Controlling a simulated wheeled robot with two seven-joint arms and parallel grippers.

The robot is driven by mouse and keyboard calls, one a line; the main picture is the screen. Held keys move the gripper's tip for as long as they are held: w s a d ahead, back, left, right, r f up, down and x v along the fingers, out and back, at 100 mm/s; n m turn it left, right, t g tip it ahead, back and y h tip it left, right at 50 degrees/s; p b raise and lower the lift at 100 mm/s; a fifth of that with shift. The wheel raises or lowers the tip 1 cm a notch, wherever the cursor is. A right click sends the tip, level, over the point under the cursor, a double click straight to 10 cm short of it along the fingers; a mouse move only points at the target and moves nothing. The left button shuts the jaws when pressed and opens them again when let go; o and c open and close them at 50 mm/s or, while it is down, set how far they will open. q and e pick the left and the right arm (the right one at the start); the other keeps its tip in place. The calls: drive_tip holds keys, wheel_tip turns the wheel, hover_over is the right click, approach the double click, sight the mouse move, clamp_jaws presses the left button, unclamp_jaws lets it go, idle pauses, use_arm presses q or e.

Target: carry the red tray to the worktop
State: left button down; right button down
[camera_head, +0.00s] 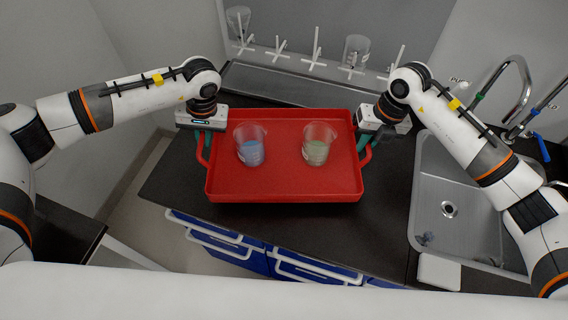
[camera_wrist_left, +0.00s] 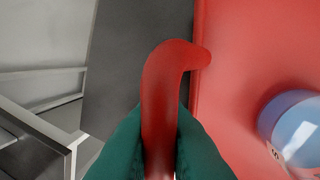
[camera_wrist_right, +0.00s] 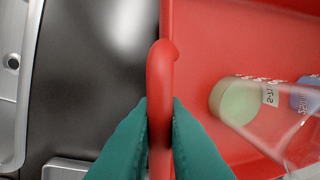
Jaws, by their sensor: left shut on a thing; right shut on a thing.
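The red tray (camera_head: 283,186) is over the dark worktop (camera_head: 172,185) in the middle of the head view; I cannot tell whether it touches the top. Two glass beakers stand upright in it, one with blue liquid (camera_head: 250,150) at left and one with pale green liquid (camera_head: 317,150) at right. My left gripper (camera_head: 203,140) is shut on the tray's left handle, seen between green fingers in the left wrist view (camera_wrist_left: 160,110). My right gripper (camera_head: 365,140) is shut on the right handle, which shows in the right wrist view (camera_wrist_right: 160,100).
A sink (camera_head: 455,195) with a tap (camera_head: 515,85) lies to the right. A drying rack with pegs (camera_head: 316,50) and upturned glassware (camera_head: 356,50) stands at the back. Blue drawers (camera_head: 235,255) are below the front edge. Bare worktop shows left of the tray.

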use_arm(q)
drive_tip(key=shift+s+r, duration=0.15)
drive_tip(key=shift+s, duration=0.05)
use_arm(e)
drive_tip(key=shift+s+r, duration=0.15)
drive_tip(key=shift+s, duration=0.05)
